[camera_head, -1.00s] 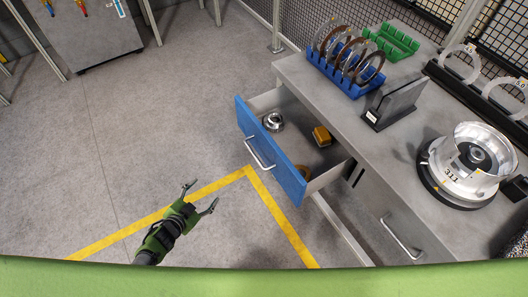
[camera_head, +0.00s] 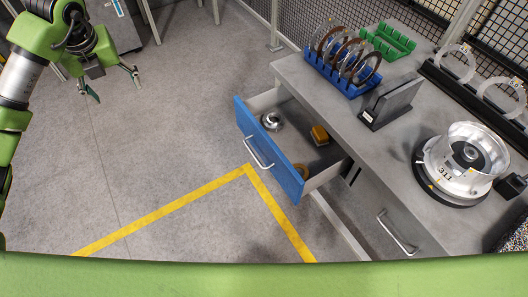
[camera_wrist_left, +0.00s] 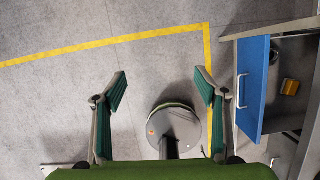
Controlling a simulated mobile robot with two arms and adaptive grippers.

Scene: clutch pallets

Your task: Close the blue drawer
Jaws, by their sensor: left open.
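The blue drawer (camera_head: 283,172) stands pulled out from the grey workbench, with its silver handle (camera_head: 258,153) on the front. Inside lie a round metal part (camera_head: 271,121), a yellow-orange block (camera_head: 320,135) and a partly hidden orange-brown part (camera_head: 301,171). My left gripper (camera_head: 114,87) is open and empty at the upper left, well apart from the drawer. In the left wrist view its fingers (camera_wrist_left: 161,88) are spread, and the blue drawer front (camera_wrist_left: 253,90) shows to their right, not touched. My right gripper is out of view.
On the workbench (camera_head: 375,150) stand a blue rack (camera_head: 340,75) with rings, a green rack (camera_head: 389,42), a dark upright holder (camera_head: 391,103) and a metal wheel-like part (camera_head: 466,160). A second drawer with a handle (camera_head: 398,235) is shut. The floor before the drawer is clear.

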